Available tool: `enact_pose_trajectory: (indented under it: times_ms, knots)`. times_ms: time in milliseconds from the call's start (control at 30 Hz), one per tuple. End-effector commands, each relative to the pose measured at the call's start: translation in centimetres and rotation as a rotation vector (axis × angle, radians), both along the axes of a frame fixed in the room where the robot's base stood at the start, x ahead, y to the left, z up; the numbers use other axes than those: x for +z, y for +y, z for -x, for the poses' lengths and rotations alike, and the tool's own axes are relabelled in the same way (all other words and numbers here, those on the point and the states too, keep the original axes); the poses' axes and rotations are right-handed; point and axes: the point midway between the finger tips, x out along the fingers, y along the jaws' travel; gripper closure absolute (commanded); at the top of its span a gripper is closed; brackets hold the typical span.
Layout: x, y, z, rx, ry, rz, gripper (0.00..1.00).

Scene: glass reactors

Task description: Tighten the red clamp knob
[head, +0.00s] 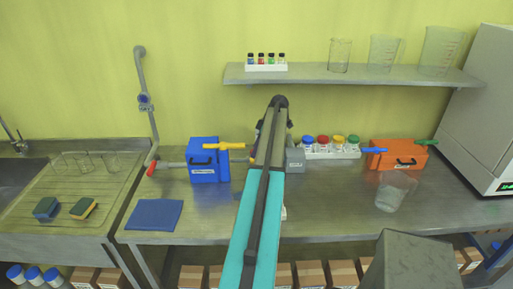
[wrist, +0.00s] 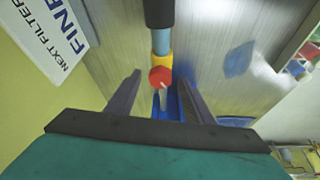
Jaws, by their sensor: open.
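In the wrist view, the red clamp knob (wrist: 160,77) is round and sits by a yellow collar (wrist: 162,60) on a blue-grey rod (wrist: 161,40) with a black upper part. My gripper (wrist: 159,78) is open, and its two dark fingers stand left and right of the knob with gaps on both sides. I cannot tell whether the knob is level with the fingertips or beyond them. In the head view, my arm hides the knob and the gripper.
In the wrist view, a white sign (wrist: 48,40) is at upper left, with a blue part behind the knob. In the head view, a blue box (head: 204,162), a rack of coloured-cap bottles (head: 331,154), an orange box (head: 398,158) and a beaker (head: 393,193) stand on the bench.

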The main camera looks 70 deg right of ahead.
Motion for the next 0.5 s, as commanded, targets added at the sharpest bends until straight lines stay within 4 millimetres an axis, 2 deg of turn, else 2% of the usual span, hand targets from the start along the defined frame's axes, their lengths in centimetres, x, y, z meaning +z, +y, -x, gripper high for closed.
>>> enact_pose_trajectory:
  times_ms: [67,300,333,500]
  knots:
    - [0.0,0.01,-0.02,0.0,0.0,0.0,0.56]
    - [0.02,0.02,-0.03,0.0,0.0,0.0,0.94]
    - [0.02,-0.67,-0.13,0.001,0.0,-0.001,0.94]
    - [0.02,-0.14,-0.03,-0.009,-0.002,0.004,0.94]
